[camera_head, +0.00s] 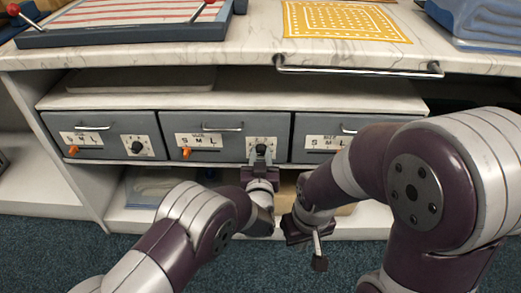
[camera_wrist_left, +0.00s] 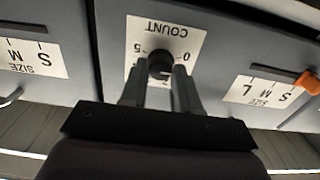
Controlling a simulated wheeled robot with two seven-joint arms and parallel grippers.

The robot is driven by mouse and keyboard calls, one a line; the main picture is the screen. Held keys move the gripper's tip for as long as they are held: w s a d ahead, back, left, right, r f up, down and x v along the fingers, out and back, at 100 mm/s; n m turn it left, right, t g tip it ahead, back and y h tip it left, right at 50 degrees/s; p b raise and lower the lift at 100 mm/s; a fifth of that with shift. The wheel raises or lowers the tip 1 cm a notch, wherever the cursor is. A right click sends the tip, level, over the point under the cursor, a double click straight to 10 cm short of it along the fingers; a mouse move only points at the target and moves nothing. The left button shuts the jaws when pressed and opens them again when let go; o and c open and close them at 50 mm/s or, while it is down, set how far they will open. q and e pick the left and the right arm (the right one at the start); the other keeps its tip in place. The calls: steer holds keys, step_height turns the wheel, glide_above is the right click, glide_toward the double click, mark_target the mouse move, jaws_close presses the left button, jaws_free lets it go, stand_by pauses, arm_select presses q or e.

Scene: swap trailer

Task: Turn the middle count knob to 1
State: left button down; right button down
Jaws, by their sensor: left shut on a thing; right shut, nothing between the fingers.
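The middle drawer (camera_head: 210,126) is grey with a silver handle, a size label with an orange slider (camera_head: 187,152), and a white count label at its right. The black middle count knob (camera_wrist_left: 160,64) sits on that label; its pointer direction is hard to read. My left gripper (camera_head: 260,152) is shut on the knob, with a finger on either side of it in the left wrist view (camera_wrist_left: 160,88). The gripper hides part of the knob in the head view. My right gripper (camera_head: 318,255) is shut and empty, low in front of the shelf, pointing down.
The left drawer (camera_head: 100,126) has its own count knob (camera_head: 137,147) and slider. The right drawer (camera_head: 330,126) is partly hidden by my right arm. A metal rail (camera_head: 350,70) runs along the counter edge above. Blue carpet lies below.

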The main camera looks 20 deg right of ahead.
arm_select(q)
steer(key=m+p, duration=0.2)
steer(key=shift+r+m, duration=0.1)
steer(key=shift+m, duration=0.3)
steer(key=shift+m+p, duration=0.45)
steer(key=shift+m, duration=0.25)
steer(key=shift+f, duration=0.2)
steer(key=c, duration=0.8)
jaws_free()
steer(key=shift+c, duration=0.2)
steer(key=shift+s+r, duration=0.1)
